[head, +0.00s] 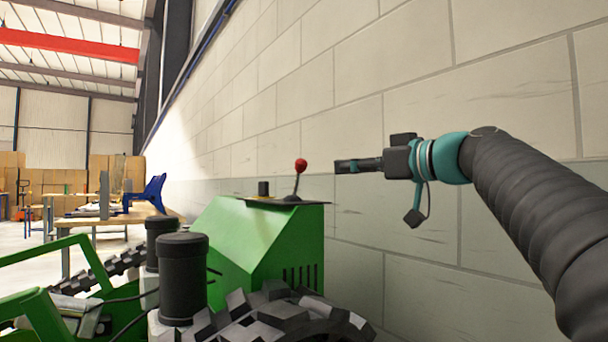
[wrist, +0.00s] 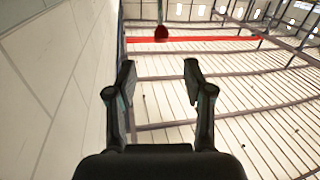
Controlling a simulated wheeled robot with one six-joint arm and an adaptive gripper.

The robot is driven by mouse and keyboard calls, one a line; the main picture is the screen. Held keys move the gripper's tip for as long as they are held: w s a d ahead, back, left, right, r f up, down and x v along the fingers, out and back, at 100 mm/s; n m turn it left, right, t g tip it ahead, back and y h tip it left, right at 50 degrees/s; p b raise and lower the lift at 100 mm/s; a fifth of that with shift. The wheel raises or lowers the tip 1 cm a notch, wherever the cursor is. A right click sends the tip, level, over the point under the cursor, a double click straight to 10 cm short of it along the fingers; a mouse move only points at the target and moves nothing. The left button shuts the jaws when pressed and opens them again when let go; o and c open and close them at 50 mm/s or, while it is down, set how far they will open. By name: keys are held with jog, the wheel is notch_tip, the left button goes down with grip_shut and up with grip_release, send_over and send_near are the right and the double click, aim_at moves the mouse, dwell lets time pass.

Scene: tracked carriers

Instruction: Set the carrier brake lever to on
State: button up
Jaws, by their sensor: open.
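The brake lever (head: 299,179) is a thin dark rod with a red ball knob (head: 301,165). It stands nearly upright, leaning slightly to the right, on the dark top plate of the green carrier (head: 237,237). My gripper (head: 338,167) is to the right of the knob at about its height, apart from it. In the wrist view the fingers (wrist: 158,75) are spread with nothing between them. The red knob (wrist: 161,33) shows beyond the fingertips, near the top. The lever's on and off marks cannot be made out.
A block wall (head: 420,100) runs close behind the carrier and my arm. A short black knob (head: 263,188) stands on the plate left of the lever. Black cylinders (head: 183,280) and a tracked wheel (head: 270,320) are in front. A workbench (head: 90,219) stands at the far left.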

aim_at(305, 166)
jog(key=p+x, duration=0.1)
jog(key=x, duration=0.3)
jog(key=p+x, duration=0.1)
jog(key=x, duration=0.4)
jog(key=p+x, duration=0.1)
jog(key=x, duration=0.4)
jog(key=shift+a+r, duration=0.2)
jog(key=shift+r, duration=0.2)
grip_shut()
